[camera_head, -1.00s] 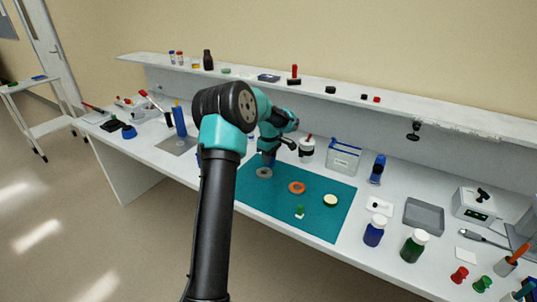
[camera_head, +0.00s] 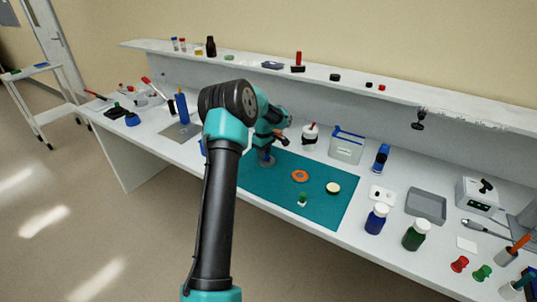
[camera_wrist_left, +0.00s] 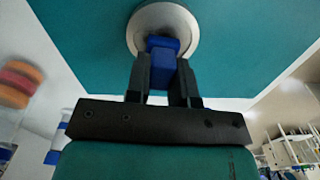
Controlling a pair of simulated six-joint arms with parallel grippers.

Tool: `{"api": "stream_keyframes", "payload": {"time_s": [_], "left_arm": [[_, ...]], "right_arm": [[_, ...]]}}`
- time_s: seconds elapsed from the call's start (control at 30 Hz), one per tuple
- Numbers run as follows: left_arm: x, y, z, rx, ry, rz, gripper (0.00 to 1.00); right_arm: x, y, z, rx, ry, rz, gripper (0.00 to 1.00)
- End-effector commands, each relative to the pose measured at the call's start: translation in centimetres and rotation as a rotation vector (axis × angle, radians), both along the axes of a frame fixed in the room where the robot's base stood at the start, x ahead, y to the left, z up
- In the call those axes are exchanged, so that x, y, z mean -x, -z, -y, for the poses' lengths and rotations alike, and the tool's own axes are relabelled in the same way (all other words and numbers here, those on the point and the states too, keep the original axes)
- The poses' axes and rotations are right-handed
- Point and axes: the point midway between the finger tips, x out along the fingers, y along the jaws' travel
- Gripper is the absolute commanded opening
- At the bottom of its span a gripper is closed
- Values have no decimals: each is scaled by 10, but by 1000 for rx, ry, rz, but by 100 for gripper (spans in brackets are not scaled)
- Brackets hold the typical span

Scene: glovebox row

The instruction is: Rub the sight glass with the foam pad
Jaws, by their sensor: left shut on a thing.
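The sight glass (camera_wrist_left: 185,14) is a round grey-rimmed disc on the teal mat. In the head view (camera_head: 266,163) it lies at the mat's back left, mostly covered by my left gripper (camera_head: 267,153). In the left wrist view my left gripper (camera_wrist_left: 164,78) is shut on a blue block, the foam pad (camera_wrist_left: 163,62). The pad's far end is over the middle of the sight glass and appears to touch or nearly touch it; the contact itself is hidden. My right gripper is not in view.
On the teal mat (camera_head: 270,195) lie an orange ring (camera_head: 300,176), a cream disc (camera_head: 333,188) and a small green-and-white piece (camera_head: 302,199). A clear bin (camera_head: 346,147) and a white jar (camera_head: 310,135) stand behind. Blue (camera_head: 376,219) and green (camera_head: 415,235) bottles stand to the right.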

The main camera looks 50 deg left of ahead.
Motion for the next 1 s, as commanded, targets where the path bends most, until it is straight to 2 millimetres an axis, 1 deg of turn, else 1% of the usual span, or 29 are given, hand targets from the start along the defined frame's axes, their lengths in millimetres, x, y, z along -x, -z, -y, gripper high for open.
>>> {"api": "stream_keyframes", "payload": {"time_s": [0.03,0.1,0.17,0.2,0.7,0.83,0.9,1.0], "left_arm": [[2,3,-5,1,-2,-2,4],[3,1,-11,0,-2,-1,4],[5,3,-16,1,-2,-2,4],[4,1,-14,2,1,-1,4],[-7,2,32,2,0,-2,3],[-9,2,41,1,-1,-2,3],[-7,3,31,1,-4,-1,3],[-5,2,23,1,-4,-2,3]], "right_arm": [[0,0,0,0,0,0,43],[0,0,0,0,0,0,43],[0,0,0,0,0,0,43],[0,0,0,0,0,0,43],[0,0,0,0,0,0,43],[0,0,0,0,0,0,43],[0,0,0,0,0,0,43],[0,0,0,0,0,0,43]]}}
